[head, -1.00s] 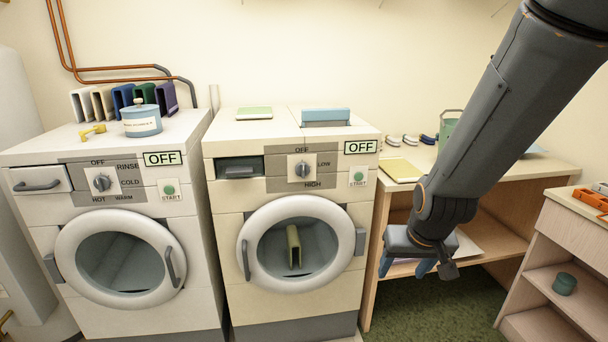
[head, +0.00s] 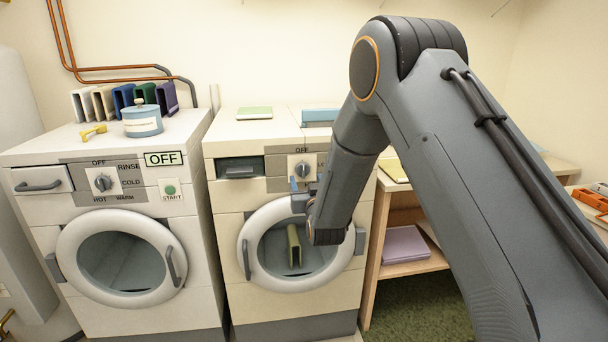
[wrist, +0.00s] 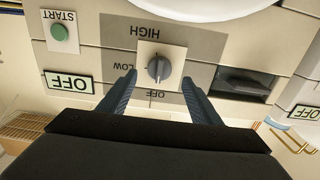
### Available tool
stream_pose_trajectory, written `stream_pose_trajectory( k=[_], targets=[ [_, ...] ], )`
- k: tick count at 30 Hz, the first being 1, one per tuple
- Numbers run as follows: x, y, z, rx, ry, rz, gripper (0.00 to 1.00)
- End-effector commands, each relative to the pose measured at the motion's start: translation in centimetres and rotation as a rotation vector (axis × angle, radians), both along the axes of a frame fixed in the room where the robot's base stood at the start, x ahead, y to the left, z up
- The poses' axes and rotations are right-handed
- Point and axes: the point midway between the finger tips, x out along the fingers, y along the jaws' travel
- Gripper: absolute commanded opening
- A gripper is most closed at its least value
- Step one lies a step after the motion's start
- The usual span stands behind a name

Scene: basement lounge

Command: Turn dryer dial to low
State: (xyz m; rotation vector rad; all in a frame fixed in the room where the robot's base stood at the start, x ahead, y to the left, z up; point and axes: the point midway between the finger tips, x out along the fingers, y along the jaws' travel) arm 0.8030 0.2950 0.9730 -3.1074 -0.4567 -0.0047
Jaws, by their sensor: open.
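The dryer is the right-hand machine (head: 230,290), with a book-like object visible through its round door. Its grey dial (wrist: 159,69) sits on a white square plate, marked OFF, LOW and HIGH, upside down in the wrist view. The knob's ridge lies along the OFF–HIGH line, and the dryer's display (wrist: 69,83) reads OFF. My gripper (wrist: 159,77) is open, one blue finger on each side of the dial in the wrist view; contact cannot be told. In the head view the dial (head: 302,167) shows just above my gripper (head: 301,186), and my arm hides the LOW mark and display.
The dryer's start button (wrist: 59,33) is beside the panel. The washer (head: 100,320) on the left has its own dial (head: 103,182) and an OFF display (head: 163,159). A wooden shelf table (head: 415,266) stands right of the dryer.

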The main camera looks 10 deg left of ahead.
Motion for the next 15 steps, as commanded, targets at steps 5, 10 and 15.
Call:
stream_pose_trajectory(
  k=[5, 10, 15],
  targets=[
    [2.8, 0.8, 0.1, 0.0, 0.001, -0.001, 0.58],
    [4.7, 1.4, 0.0, -0.002, 0.002, 0.0, 0.58],
    [5.6, 1.6, 0.0, -0.002, 0.003, 0.0, 0.58]
  ],
)
